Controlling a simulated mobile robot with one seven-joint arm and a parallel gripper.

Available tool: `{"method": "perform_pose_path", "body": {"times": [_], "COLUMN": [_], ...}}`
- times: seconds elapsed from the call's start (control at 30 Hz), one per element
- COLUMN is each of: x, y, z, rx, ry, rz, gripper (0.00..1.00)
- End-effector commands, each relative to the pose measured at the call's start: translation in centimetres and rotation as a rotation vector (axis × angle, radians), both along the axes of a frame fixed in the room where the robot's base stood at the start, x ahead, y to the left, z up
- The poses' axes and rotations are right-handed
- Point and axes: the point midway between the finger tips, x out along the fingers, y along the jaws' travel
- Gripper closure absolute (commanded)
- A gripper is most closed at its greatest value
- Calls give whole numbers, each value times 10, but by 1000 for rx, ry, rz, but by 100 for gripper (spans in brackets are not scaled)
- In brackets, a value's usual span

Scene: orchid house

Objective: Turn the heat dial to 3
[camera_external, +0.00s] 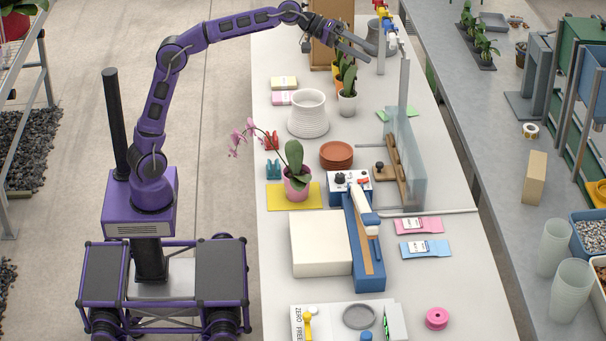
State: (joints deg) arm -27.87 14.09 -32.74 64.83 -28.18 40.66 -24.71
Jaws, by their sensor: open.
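The heat dial looks to be the small dark round knob (339,178) on the white top face of the blue heat sealer (368,278). The sealer stands on the white bench (460,285). The dial's numbers and pointer are too small to read. A red switch (363,181) sits to the right of the knob. My gripper (369,50) is open and empty, raised near the far end of the bench, well away from the dial. My arm reaches there from the left.
A potted pink orchid (296,186) on a yellow mat (309,203) stands left of the dial. Terracotta saucers (336,155) lie behind it. A clear upright panel (406,160) stands to the right. A cream box (318,245) is beside the sealer. Coloured valves (386,25) are near my gripper.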

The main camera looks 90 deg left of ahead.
Motion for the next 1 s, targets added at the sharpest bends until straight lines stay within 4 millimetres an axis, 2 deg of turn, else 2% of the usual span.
{"method": "perform_pose_path", "body": {"times": [0.03, 0.2, 0.4, 0.5, 0.6, 0.7, 0.83, 1.0], "x": [6, 13, 0, -14, -30, -46, -61, -70], "y": [-8, -15, -19, -18, -14, -10, -4, 0], "z": [-31, -128, -225, -261, -286, -299, -303, -302], "rx": [6, 50, 159, 233, 315, 389, 456, 490], "ry": [84, 364, 659, 780, 876, 935, 967, 977], "rz": [-4, 48, 175, 272, 384, 502, 627, 704], "gripper": [30, 30, 30, 30, 30, 30, 30, 30]}}
